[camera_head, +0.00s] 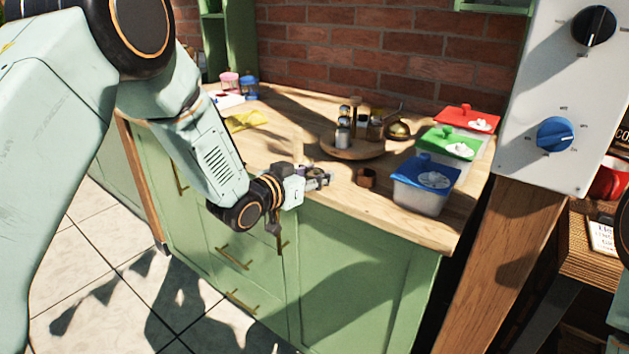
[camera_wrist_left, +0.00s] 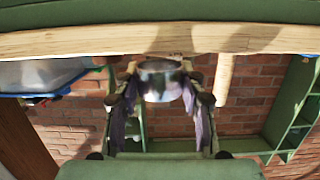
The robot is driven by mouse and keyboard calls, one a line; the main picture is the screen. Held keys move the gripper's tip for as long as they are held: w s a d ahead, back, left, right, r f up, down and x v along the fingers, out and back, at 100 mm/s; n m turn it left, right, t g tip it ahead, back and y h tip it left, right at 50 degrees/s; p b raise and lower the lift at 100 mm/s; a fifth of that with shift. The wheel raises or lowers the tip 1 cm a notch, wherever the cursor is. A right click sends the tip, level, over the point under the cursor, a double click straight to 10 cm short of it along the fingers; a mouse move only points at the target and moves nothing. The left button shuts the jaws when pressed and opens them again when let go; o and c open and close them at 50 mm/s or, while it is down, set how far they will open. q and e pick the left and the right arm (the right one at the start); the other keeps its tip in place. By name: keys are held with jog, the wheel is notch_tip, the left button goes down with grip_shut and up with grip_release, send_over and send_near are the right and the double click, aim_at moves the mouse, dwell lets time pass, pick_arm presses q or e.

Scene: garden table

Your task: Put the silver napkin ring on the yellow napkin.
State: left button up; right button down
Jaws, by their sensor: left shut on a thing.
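The yellow napkin (camera_head: 245,120) lies on the wooden counter at the back left, well beyond my left gripper. My left gripper (camera_head: 318,180) is at the front edge of the counter. In the left wrist view, my left gripper (camera_wrist_left: 160,92) is shut on the silver napkin ring (camera_wrist_left: 160,78), a shiny band between its two fingertips. In the head view I cannot make out the ring clearly at the fingers. My right gripper is not in view.
A brown ring (camera_head: 366,178) stands right of my left gripper. A round wooden tray (camera_head: 352,153) with jars is behind it. Containers with blue (camera_head: 428,171), green (camera_head: 449,143) and red (camera_head: 467,118) lids stand right.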

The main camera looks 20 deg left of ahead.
pick_arm(q)
jog(key=shift+w+f, duration=0.15)
jog(key=shift+f, duration=0.25)
jog(key=shift+f, duration=0.2)
jog(key=o, duration=0.9)
jog(key=shift+f, duration=0.1)
jog(key=shift+c, duration=0.2)
jog(key=shift+o, duration=0.4)
jog(key=p+v, duration=0.1)
jog(key=v, duration=0.7)
jog(key=shift+a+p, duration=0.15)
jog(key=shift+p, duration=0.2)
